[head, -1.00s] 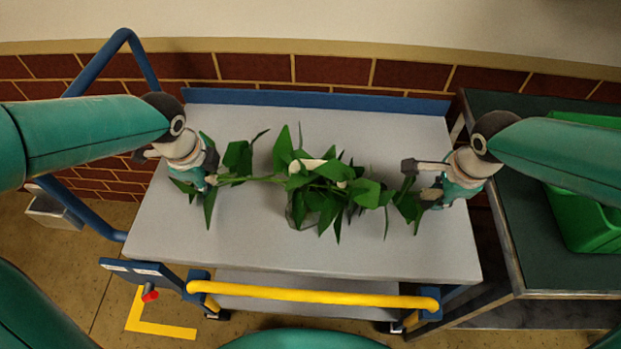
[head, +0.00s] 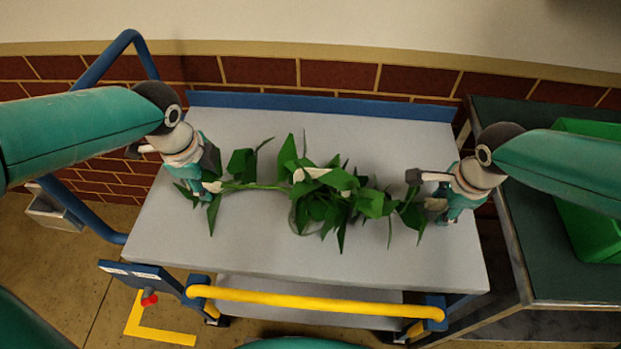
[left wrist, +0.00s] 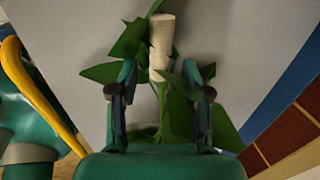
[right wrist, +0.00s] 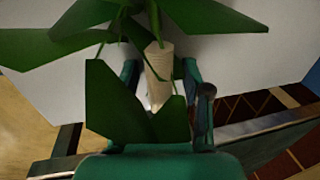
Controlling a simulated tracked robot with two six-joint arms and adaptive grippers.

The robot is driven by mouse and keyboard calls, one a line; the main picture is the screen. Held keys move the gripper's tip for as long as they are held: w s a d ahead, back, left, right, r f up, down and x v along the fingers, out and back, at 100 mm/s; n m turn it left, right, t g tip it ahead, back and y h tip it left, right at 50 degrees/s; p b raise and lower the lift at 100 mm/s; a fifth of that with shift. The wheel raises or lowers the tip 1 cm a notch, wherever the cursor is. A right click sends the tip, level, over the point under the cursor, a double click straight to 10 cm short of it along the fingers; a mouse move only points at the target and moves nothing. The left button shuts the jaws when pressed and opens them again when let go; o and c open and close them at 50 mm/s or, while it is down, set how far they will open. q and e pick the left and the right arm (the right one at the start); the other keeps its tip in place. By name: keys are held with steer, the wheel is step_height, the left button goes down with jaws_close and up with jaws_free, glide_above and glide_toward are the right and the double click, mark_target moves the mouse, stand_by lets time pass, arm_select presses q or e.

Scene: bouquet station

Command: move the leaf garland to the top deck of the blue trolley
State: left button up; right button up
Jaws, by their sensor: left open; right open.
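The leaf garland (head: 318,208), green leaves on a stem with cream wrapped parts, lies across the grey top deck (head: 255,255) of the blue trolley. My left gripper (head: 209,177) is open at the garland's left end; in the left wrist view, the green stem (left wrist: 163,105) runs between the fingers, with a cream wrap (left wrist: 162,45) beyond. My right gripper (head: 424,190) is open at its right end; in the right wrist view, a cream wrap (right wrist: 158,65) is between the fingers and a leaf (right wrist: 125,108) hides part of them. Whether fingers touch the garland is unclear.
A yellow handle bar (head: 310,301) runs along the trolley's near side, and a blue rail (head: 320,103) along its far edge. A dark side table (head: 555,275) with a green crate (head: 590,225) stands at right. A brick wall (head: 340,74) is behind. Bare deck surrounds the garland.

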steer(key=shift+r, duration=0.1)
arm_select(q)
step_height(320, 180, up, 8)
steer(key=s, duration=0.1)
steer(key=shift+s, duration=0.3)
arm_select(e)
step_height(320, 180, up, 12)
steer(key=s, duration=0.2)
steer(key=shift+s+f, duration=0.2)
steer(key=shift+f, duration=0.05)
